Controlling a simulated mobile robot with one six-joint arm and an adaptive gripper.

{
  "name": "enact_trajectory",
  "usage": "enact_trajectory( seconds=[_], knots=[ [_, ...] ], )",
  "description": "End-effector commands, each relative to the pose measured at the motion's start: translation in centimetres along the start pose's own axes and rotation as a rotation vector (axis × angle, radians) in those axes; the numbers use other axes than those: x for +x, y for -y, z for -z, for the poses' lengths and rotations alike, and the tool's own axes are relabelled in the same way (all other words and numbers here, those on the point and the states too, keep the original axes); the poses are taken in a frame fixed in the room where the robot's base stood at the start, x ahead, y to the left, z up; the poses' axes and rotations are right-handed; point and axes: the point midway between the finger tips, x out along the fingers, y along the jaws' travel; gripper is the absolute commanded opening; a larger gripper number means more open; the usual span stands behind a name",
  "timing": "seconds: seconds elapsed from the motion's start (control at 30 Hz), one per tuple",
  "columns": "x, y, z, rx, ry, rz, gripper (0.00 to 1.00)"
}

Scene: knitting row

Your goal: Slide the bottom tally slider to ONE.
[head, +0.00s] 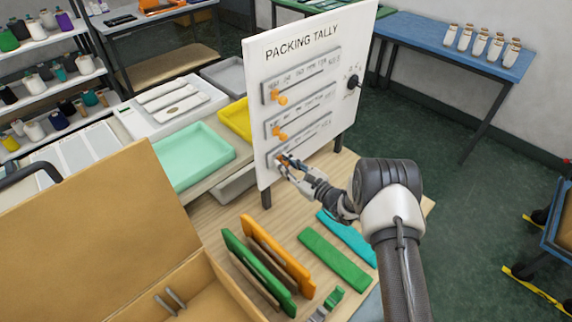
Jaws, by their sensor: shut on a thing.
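The white PACKING TALLY board (265,180) stands upright on the table and bears three grey slider tracks, one above another. The orange knobs of the top slider (281,99) and the middle slider (279,134) sit near the left ends of their tracks. My gripper (284,161) is at the left end of the bottom slider track (312,142), shut on the bottom slider's orange knob (279,162). The fingers hide most of that knob. The marks along the tracks are too small to read surely.
A black dial (353,82) sits at the board's right. Below my arm lie a green strip (335,258) and a teal strip (345,238); green and orange panels (278,255) stand nearby. An open cardboard box (95,220) fills the lower left.

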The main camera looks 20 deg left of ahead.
Motion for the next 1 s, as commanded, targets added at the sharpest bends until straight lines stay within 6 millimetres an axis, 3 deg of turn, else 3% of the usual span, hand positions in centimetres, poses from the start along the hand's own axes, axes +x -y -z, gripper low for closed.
enact_trajectory(
  seconds=[0.43, 0.73, 1.0],
  knots=[
    [0.0, 0.1, 0.1, -0.001, 0.0, 0.001, 0.0],
    [0.0, 3.2, 1.2, -0.001, 0.002, 0.001, 0.0],
    [0.0, 3.8, 1.0, 0.0, 0.0, -0.001, 0.0]
  ],
)
